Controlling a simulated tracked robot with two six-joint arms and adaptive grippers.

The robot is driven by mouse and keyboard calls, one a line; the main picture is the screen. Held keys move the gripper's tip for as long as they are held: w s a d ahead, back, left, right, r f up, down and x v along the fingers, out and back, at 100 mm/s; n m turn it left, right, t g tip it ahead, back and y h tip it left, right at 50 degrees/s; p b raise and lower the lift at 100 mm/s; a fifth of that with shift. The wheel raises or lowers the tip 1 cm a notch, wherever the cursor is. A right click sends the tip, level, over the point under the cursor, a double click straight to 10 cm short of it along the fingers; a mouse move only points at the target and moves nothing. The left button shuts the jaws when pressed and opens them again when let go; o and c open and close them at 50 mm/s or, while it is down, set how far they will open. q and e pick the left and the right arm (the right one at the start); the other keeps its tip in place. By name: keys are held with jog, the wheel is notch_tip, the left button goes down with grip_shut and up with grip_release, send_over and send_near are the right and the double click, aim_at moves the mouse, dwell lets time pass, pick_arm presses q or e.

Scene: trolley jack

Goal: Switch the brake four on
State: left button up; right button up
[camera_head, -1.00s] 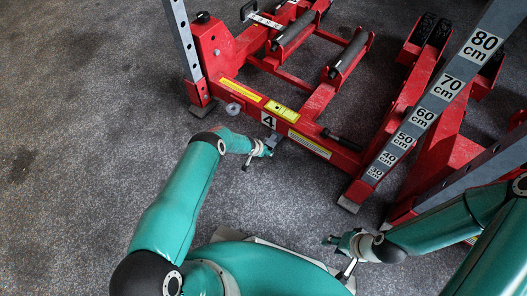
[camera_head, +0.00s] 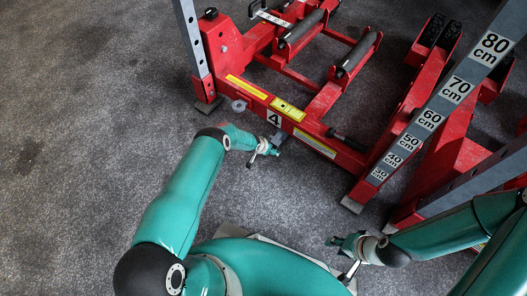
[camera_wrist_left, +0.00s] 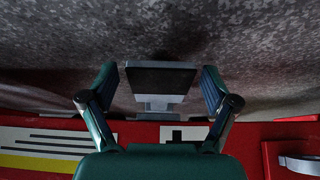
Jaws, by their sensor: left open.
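In the left wrist view, the flat dark-topped pedal (camera_wrist_left: 160,82) sits between the two spread fingers of my left gripper (camera_wrist_left: 160,85), with a gap on each side. My left gripper (camera_head: 264,154) is open beside the pedal in the head view and partly hides it. My right gripper (camera_head: 338,258) looks open and empty, low above the floor in front of the jack.
The red jack frame (camera_head: 322,148) with rollers (camera_head: 358,55) fills the upper right. A grey post with height marks (camera_head: 442,105) rises at the right, and another grey post (camera_head: 188,40) stands at the left. The dark floor at left (camera_head: 80,150) is clear.

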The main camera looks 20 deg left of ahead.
pick_arm(q)
jog(key=shift+s+r, duration=0.25)
jog(key=shift+r, duration=0.15)
jog(key=s+a, duration=0.1)
jog(key=s, duration=0.3)
jog(key=s+a, duration=0.1)
jog(key=s, duration=0.3)
jog(key=s+a, duration=0.1)
jog(key=s, duration=0.2)
jog(key=shift+s, duration=0.4)
